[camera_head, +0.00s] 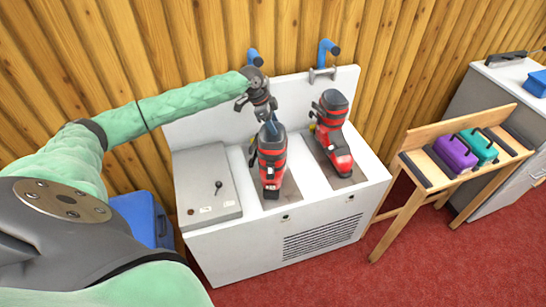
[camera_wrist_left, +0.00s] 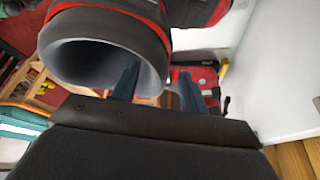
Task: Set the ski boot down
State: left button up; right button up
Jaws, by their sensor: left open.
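One red and black ski boot (camera_head: 270,163) stands upright at the left dark strip of the white bench, its toe toward the front edge. My left gripper (camera_head: 269,122) is at the top of this boot's cuff, with its jaws open. In the left wrist view the cuff's round grey opening (camera_wrist_left: 85,58) is close. One blue finger of the left gripper (camera_wrist_left: 158,88) overlaps the opening and the other is outside the cuff wall. A second red boot (camera_head: 333,130) stands on the right dark strip. My right gripper is out of view.
The white bench (camera_head: 225,238) has a grey lidded panel (camera_head: 207,185) at left and blue-handled fittings (camera_head: 328,50) behind. A wooden stand (camera_head: 400,172) to the right holds a purple case (camera_head: 455,155) and a teal case (camera_head: 481,147). A blue container (camera_head: 138,218) is at lower left.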

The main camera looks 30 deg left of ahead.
pick_arm(q)
jog(key=shift+f, duration=0.35)
grip_shut()
jog(key=shift+w+r, duration=0.1)
jog(key=shift+r, duration=0.1)
dwell(1.1)
